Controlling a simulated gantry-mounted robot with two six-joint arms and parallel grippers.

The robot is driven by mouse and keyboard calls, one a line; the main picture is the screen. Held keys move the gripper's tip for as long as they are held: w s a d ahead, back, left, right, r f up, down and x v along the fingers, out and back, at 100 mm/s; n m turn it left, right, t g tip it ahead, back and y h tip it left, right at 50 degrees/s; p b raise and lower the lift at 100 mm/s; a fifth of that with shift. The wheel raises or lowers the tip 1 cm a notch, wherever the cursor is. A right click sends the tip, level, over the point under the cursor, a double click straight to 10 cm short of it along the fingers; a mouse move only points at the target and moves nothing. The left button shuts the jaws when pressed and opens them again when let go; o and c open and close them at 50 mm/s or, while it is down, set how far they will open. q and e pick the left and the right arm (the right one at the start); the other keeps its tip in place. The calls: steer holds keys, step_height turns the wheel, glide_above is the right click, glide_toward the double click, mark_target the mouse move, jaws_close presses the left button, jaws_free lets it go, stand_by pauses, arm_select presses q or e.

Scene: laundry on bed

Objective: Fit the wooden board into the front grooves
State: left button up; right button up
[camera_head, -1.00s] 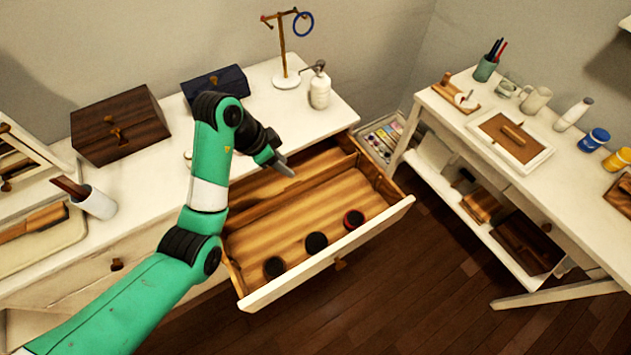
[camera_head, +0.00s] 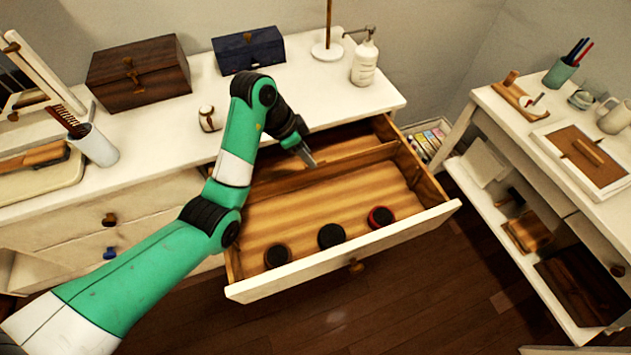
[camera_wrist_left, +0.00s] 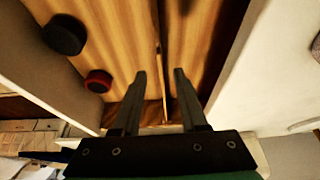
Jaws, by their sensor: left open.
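The wooden board (camera_head: 345,164) stands as a lengthwise divider in the open drawer (camera_head: 345,250), splitting a narrow rear part from a wide front part. My left gripper (camera_head: 312,163) is over the drawer, near the middle of the board, pointing down. In the left wrist view, the fingers (camera_wrist_left: 160,75) are open and apart, with the board's thin edge (camera_wrist_left: 161,30) running between them. Nothing is gripped; whether the fingertips reach beside the board or stay above it I cannot tell. The grooves are too small to make out. My right gripper is not in view.
Three dark round tins (camera_head: 331,236) sit along the drawer's front, one with a red rim (camera_head: 381,217). The white dresser top (camera_head: 160,130) behind holds a dark wooden box (camera_head: 139,72), a blue box (camera_head: 249,50) and a pump bottle (camera_head: 365,60). The drawer's wide front part is otherwise clear.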

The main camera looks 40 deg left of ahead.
arm_select(q)
steer(key=shift+b+x, duration=0.4)
steer(key=shift+x, duration=0.7)
steer(key=shift+f, duration=0.2)
steer(key=shift+r, duration=0.1)
steer(key=b, duration=0.4)
glide_above(315, 183)
step_height(315, 183, down, 5)
steer(key=shift+a+r, duration=0.1)
steer(key=shift+r, duration=0.05)
steer(key=shift+w+f, duration=0.1)
steer(key=shift+f, duration=0.15)
steer(key=shift+r, duration=0.15)
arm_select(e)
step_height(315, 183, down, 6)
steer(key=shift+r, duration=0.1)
arm_select(q)
jaws_close()
